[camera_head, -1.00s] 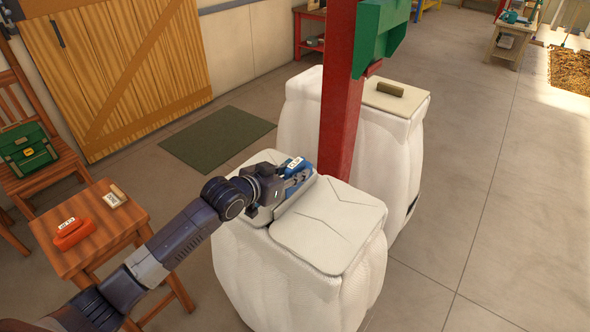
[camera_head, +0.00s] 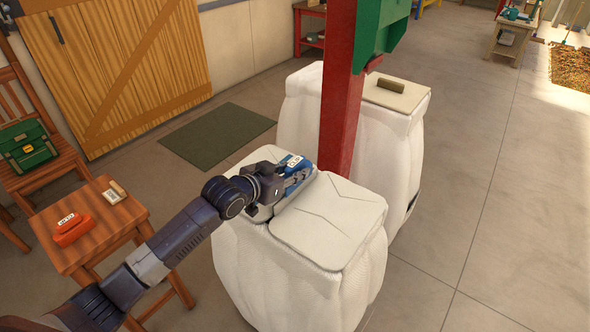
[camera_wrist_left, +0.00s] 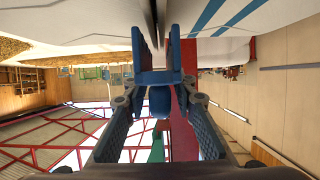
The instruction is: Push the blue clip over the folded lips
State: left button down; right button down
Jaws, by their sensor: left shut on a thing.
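The blue clip (camera_head: 299,165) has a pale label and sits at the top of the front white sack (camera_head: 290,275), beside its folded lips (camera_head: 328,218). My left gripper (camera_head: 288,180) is shut on the clip, at the sack's back left. In the left wrist view the clip (camera_wrist_left: 154,78) lies between the fingertips, and its two prongs point at a narrow seam (camera_wrist_left: 155,20) in the white sack. The prongs appear to lie on either side of the seam. How deep the clip sits on the lips is hard to tell. My right gripper is not in view.
A red post (camera_head: 339,125) with a green part stands close behind the clip. A second white sack (camera_head: 305,105) with a brown clip (camera_head: 391,86) stands behind. An orange clip (camera_head: 72,228) and a small pale block lie on the wooden stool (camera_head: 100,237) at left.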

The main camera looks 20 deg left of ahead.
pick_arm(q)
jog(key=shift+f+b, duration=0.3)
jog(key=shift+f, duration=0.4)
jog(key=shift+f+b, duration=0.6)
jog(key=shift+f, duration=0.55)
jog(key=c, duration=1.5)
grip_release()
jog(key=shift+s, duration=0.15)
jog(key=v, duration=1.1)
jog(key=shift+s+a+r, duration=0.2)
jog(key=shift+s, duration=0.1)
